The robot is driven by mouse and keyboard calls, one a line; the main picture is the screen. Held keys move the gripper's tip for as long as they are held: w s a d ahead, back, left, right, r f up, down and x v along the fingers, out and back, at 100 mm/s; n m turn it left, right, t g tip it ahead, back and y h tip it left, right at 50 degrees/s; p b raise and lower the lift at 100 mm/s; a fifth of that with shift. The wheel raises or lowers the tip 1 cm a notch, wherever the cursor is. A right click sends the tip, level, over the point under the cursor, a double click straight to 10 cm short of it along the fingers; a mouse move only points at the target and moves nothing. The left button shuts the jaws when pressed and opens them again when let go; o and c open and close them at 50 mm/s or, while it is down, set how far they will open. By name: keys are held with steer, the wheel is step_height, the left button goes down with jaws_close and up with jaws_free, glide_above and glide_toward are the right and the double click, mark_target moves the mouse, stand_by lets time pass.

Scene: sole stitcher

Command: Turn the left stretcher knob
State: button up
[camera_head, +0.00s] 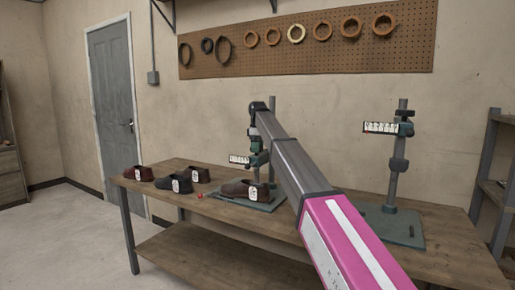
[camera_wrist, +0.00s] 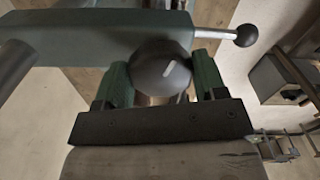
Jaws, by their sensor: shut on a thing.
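The left stretcher (camera_head: 273,130) stands on the workbench, partly hidden behind my arm, with a white label panel (camera_head: 240,159) on its front. A green bar (camera_wrist: 100,35) and a lever with a black ball (camera_wrist: 246,36) show beyond the knob.
A brown shoe (camera_head: 240,188) sits on the left stretcher's base. Several other shoes, one of them black (camera_head: 174,185), stand to its left on the workbench (camera_head: 225,210). A second stretcher (camera_head: 394,170) stands to the right. A pegboard with rings (camera_head: 300,60) hangs behind.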

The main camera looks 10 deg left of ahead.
stand_by(0.4)
steer(key=o, duration=0.9)
steer(key=shift+r, duration=0.1)
step_height(320, 180, up, 11)
steer(key=shift+f, duration=0.2)
